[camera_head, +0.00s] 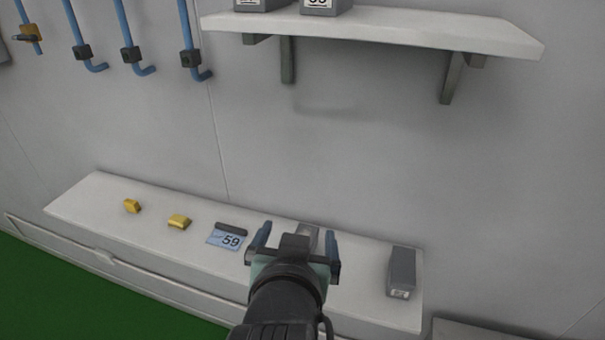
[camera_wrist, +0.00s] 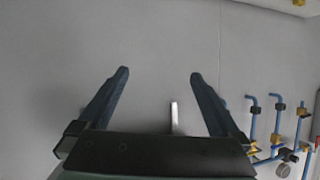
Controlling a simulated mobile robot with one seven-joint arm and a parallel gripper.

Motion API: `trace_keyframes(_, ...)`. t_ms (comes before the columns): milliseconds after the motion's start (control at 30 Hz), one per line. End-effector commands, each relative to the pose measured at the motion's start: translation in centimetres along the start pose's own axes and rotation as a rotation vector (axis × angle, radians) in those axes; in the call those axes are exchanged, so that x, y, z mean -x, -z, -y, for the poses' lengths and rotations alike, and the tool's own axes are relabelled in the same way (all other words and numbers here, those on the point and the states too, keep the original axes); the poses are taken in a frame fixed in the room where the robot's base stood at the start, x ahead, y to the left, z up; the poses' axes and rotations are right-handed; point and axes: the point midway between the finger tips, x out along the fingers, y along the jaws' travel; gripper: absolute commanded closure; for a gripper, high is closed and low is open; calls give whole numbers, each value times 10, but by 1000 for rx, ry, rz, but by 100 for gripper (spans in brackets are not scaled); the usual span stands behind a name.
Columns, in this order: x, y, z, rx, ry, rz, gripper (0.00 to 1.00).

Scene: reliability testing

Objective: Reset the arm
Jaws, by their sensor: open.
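My gripper (camera_head: 297,243) is in front of the white bench, its two blue fingers spread apart with nothing seen between them. In the wrist view my gripper (camera_wrist: 158,75) is also open, its fingers pointing toward a bare grey wall. My dark arm comes up from the bottom of the head view and hides part of the bench.
The white bench (camera_head: 75,197) holds two yellow blocks (camera_head: 179,222), a blue card marked 59 (camera_head: 227,239) and a grey box (camera_head: 401,272). Another grey object (camera_head: 307,232) is partly hidden behind my gripper. A shelf (camera_head: 400,30) and blue pipes (camera_head: 122,30) are on the wall.

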Motion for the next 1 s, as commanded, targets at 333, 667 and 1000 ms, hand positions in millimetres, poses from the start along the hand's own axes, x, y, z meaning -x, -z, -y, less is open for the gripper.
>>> trace_keyframes(333,132,216,21,75,129,-861,1)
trace_keyframes(667,234,270,16,85,133,-1246,1)
trace_keyframes(1000,236,271,16,85,133,-1252,1)
